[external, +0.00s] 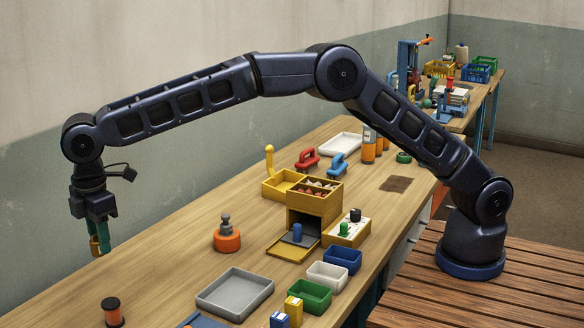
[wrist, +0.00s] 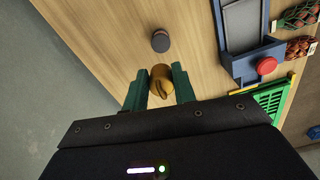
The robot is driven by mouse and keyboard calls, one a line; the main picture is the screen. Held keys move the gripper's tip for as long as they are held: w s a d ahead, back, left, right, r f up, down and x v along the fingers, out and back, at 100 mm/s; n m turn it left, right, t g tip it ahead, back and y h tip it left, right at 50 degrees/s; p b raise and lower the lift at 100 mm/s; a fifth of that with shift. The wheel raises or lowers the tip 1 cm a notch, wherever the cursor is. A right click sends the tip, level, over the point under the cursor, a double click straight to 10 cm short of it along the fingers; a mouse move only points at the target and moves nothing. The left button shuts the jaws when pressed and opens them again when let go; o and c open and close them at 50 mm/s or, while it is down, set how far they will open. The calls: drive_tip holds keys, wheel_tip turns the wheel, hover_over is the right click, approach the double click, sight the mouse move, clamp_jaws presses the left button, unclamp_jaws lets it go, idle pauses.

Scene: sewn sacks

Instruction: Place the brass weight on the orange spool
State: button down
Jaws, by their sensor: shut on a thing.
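My gripper (external: 101,238) hangs at the far left with its green fingers pointing down. It is shut on the brass weight (external: 95,246), which sits between the fingertips, raised above the table. In the wrist view the fingers (wrist: 160,78) are on both sides of the brass weight (wrist: 161,84). The orange spool (external: 113,312), with a dark top and an orange middle, stands upright at the table's near left. In the wrist view the spool (wrist: 161,41) shows its round dark top, just beyond the weight and apart from it.
An orange base with a grey knob (external: 227,240), a grey tray (external: 236,299) and several coloured bins, such as a green one (external: 310,296), stand to the right. In the wrist view a blue fixture with a red knob (wrist: 267,65) is at right. Bare wood surrounds the spool.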

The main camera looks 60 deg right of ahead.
sight(113, 302)
wheel_tip(113, 302, down, 12)
drive_tip(key=shift+f, duration=0.1)
idle(0.5)
drive_tip(key=c, duration=1.1)
unclamp_jaws()
drive_tip(key=shift+f, duration=0.1)
drive_tip(key=shift+c, duration=0.2)
wheel_tip(113, 302, up, 12)
drive_tip(key=shift+r, duration=0.15)
